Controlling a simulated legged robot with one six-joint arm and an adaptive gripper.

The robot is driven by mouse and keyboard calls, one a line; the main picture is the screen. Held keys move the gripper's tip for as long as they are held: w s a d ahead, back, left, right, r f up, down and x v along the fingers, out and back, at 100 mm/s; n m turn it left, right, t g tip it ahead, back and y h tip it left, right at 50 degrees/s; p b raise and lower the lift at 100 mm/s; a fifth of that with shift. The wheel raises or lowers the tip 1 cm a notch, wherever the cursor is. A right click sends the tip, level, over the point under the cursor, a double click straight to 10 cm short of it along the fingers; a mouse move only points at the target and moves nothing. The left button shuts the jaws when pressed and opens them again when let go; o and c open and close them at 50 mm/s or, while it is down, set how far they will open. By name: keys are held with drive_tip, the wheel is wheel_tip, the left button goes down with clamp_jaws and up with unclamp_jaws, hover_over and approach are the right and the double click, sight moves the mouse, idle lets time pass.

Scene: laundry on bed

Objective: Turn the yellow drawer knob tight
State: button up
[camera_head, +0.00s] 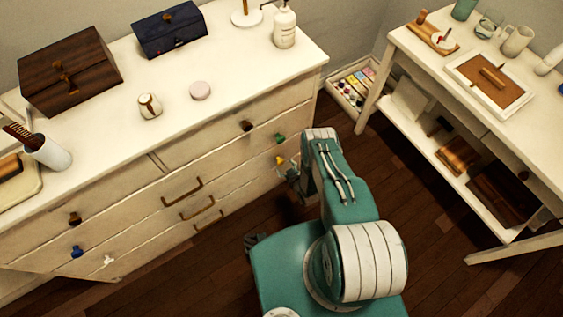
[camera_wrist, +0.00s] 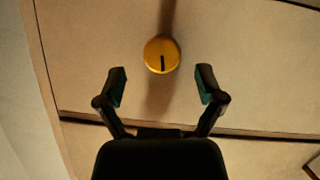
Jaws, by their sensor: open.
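The yellow drawer knob (camera_wrist: 162,54) is round with a dark line marked on its face, and it sits on a cream drawer front in the wrist view. In the head view the yellow knob (camera_head: 280,160) is small, on the right side of the dresser below a green knob. My gripper (camera_wrist: 161,84) is open, its two fingers spread left and right of the knob and a little below it in the wrist view. The fingers do not touch the knob in that picture. In the head view my arm reaches the dresser front and its fingertips are hard to make out.
The cream dresser (camera_head: 228,95) carries other knobs: a green knob (camera_head: 279,138), a dark knob (camera_head: 246,126) and a blue knob (camera_head: 77,251). Brass handles (camera_head: 182,192) stick out from its drawers. A white side table (camera_head: 440,105) stands right. Wooden floor (camera_head: 400,200) lies between.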

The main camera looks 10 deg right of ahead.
sight(281, 163)
drive_tip(key=shift+w+a+f, duration=0.25)
drive_tip(key=shift+w+a, duration=0.05)
drive_tip(key=shift+w, duration=0.2)
drive_tip(key=shift+w+a+f, duration=0.2)
drive_tip(key=shift+w+a, duration=0.1)
drive_tip(key=shift+w, duration=0.2)
drive_tip(key=shift+w+a+f, duration=0.1)
drive_tip(key=shift+w+f, duration=0.05)
drive_tip(key=shift+w, duration=0.15)
drive_tip(key=shift+w+d, duration=0.2)
drive_tip(key=shift+w, duration=0.1)
drive_tip(key=shift+d+f, duration=0.1)
drive_tip(key=shift+d, duration=0.05)
drive_tip(key=shift+a, duration=0.25)
drive_tip(key=c, duration=1.1)
